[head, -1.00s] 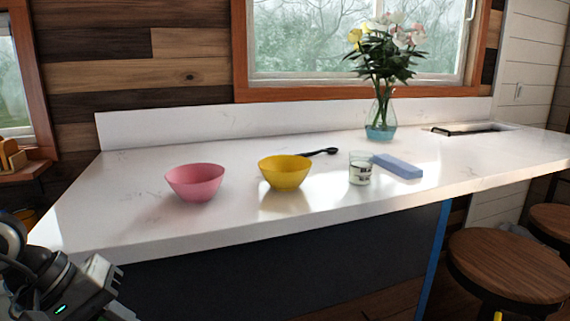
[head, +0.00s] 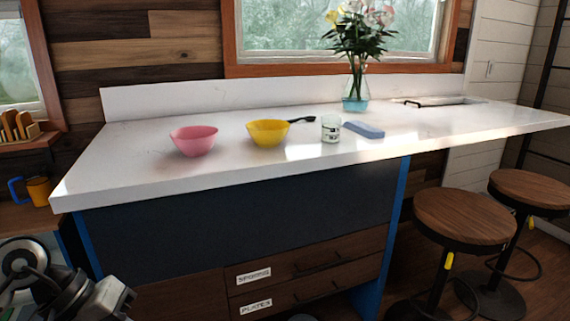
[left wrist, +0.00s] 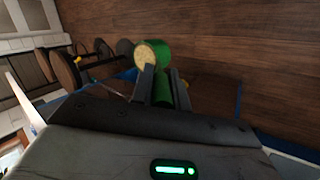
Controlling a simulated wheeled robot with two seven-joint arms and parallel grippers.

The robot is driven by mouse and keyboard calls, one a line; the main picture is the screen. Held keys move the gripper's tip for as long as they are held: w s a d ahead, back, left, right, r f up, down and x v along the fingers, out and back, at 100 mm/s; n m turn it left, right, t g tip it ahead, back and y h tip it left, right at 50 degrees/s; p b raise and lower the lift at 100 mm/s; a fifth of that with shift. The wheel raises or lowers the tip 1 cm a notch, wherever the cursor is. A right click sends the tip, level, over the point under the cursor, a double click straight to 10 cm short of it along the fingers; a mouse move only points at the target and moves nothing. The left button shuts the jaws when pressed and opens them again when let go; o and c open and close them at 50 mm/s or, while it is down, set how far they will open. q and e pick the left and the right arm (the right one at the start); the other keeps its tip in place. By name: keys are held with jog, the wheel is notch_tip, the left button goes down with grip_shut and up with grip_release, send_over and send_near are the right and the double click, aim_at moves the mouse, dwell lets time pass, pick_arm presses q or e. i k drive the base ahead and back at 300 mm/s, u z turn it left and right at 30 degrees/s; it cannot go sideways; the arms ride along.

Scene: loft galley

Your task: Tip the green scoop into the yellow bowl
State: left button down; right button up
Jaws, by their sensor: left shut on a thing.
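The yellow bowl (head: 268,133) stands upright on the white counter in the head view, between a pink bowl and a glass jar. The green scoop (left wrist: 164,50) shows in the left wrist view, with pale grainy contents at its open end. My left gripper (left wrist: 164,85) is shut on the green scoop's handle. In the head view only part of my left arm shows at the lower left; the scoop is not visible there. The gripper is well short of the bowl, in front of and below the counter. My right gripper is not in view.
A pink bowl (head: 194,141), a black spoon (head: 303,119), a labelled jar (head: 331,129), a blue block (head: 364,130) and a flower vase (head: 356,92) stand on the counter (head: 130,175). Stools (head: 465,215) stand at the right. The counter's left front is clear.

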aim_at(266, 133)
jog(key=z, duration=1.7)
jog(key=i, duration=0.8)
jog(key=u, duration=1.3)
